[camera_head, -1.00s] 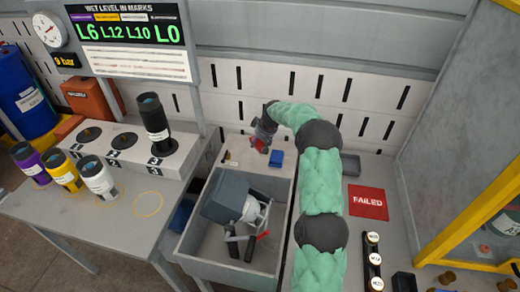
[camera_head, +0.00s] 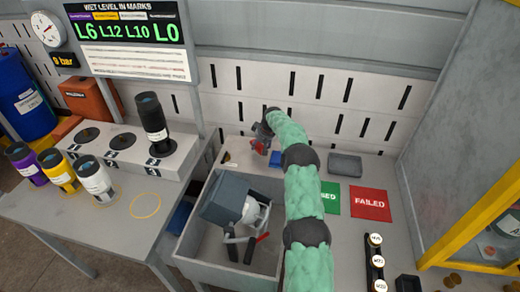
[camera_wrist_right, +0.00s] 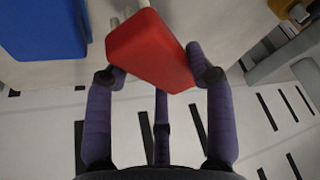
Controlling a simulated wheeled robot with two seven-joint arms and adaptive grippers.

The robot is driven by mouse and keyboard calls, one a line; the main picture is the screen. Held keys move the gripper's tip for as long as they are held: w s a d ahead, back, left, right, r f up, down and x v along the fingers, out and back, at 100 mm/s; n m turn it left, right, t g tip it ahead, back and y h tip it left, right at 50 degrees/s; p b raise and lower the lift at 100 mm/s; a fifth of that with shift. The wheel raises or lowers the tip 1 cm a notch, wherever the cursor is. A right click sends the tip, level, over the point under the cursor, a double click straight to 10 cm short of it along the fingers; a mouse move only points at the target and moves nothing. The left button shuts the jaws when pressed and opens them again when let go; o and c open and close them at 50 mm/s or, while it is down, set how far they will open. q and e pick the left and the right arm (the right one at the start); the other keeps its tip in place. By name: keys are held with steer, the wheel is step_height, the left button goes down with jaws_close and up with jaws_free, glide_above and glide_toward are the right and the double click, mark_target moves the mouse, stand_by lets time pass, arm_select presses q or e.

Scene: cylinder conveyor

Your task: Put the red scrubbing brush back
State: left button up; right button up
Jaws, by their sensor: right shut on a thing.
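The red scrubbing brush shows in the right wrist view as a red block (camera_wrist_right: 150,50) with pale stubs at its upper edge. My right gripper (camera_wrist_right: 160,78) has its purple fingers closed on both sides of it. In the head view my right gripper (camera_head: 262,132) is at the far end of the green-sleeved arm, close to the back wall. A small red part of the brush (camera_head: 258,146) shows just below it. Whether the brush touches the surface beneath is unclear. My left gripper is not in view.
A blue block (camera_head: 275,158) lies close beside the brush, also in the wrist view (camera_wrist_right: 45,25). A grey tray (camera_head: 345,165) and a red FAILED mat (camera_head: 370,203) are to the right. A grey bin (camera_head: 205,262) holding a box-like assembly (camera_head: 228,196) is nearer.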

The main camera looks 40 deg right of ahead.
steer(key=shift+f, duration=1.1)
steer(key=shift+f, duration=0.2)
steer(key=o, duration=1.5)
steer(key=shift+c, duration=0.2)
steer(key=shift+s+r, duration=0.1)
steer(key=shift+r, duration=0.35)
steer(key=p+v, duration=0.2)
steer(key=v, duration=0.9)
steer(key=shift+s+r, duration=0.15)
steer(key=shift+r, duration=0.05)
